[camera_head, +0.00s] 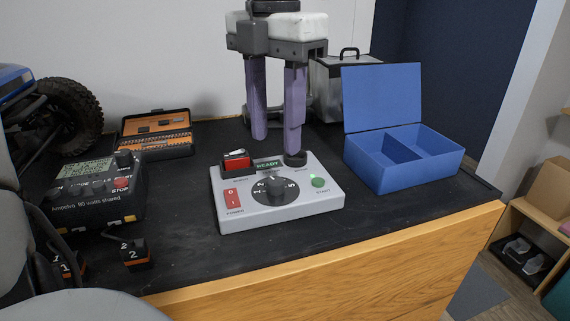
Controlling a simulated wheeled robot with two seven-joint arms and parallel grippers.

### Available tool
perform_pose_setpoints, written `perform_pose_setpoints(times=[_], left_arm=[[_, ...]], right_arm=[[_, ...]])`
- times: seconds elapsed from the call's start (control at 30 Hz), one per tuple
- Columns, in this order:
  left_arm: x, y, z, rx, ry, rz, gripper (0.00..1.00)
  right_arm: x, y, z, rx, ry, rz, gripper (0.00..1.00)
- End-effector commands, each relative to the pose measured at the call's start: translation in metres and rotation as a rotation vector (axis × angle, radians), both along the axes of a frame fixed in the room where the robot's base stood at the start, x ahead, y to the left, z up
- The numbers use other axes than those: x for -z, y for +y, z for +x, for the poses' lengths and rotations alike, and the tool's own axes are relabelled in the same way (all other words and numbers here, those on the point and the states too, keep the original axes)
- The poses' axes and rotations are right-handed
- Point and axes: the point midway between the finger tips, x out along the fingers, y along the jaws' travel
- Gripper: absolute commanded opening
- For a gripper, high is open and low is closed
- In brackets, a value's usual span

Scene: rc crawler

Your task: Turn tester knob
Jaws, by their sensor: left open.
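The tester (250,218) is a light grey box in the middle of the worktop. Its round black knob (273,190) sits at the centre of a numbered dial on top. A small green display (268,165) behind the knob reads READY. My left gripper (277,149) is open and points down over the tester's back edge, behind the knob. Its right finger overlaps a black round part on the tester; I cannot tell whether they touch. My right gripper is not in view.
A blue open-lidded box (405,175) stands right of the tester, a lidded container (343,78) behind. At left are a charger (95,207), numbered black blocks (136,254), an orange tool case (155,137) and a wheeled vehicle (65,115). The worktop in front of the tester is clear.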

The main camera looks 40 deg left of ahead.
Motion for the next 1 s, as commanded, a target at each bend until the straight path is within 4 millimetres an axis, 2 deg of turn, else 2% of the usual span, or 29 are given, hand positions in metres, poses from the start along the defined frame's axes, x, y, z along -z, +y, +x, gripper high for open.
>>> perform_pose_setpoints(times=[0.03, 0.2, 0.4, 0.57, 0.8, 1.0], left_arm=[[0.012, 0.0, -0.001, 0.0, 0.005, -0.002, 0.41], [0.043, 0.0, 0.0, 0.0, 0.003, -0.001, 0.41], [0.069, 0.0, 0.0, -0.001, 0.002, -0.001, 0.41], [0.076, 0.0, 0.0, -0.002, 0.0, -0.001, 0.41], [0.077, 0.0, 0.0, -0.002, -0.001, -0.001, 0.41], [0.076, 0.0, 0.0, -0.002, -0.001, -0.001, 0.08]], right_arm=[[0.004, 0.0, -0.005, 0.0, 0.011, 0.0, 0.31], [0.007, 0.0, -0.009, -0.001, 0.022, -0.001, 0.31], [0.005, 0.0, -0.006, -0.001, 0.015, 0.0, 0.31], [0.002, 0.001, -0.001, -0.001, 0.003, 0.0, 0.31], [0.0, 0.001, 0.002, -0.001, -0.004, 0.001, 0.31], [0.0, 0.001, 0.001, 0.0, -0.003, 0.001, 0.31]])
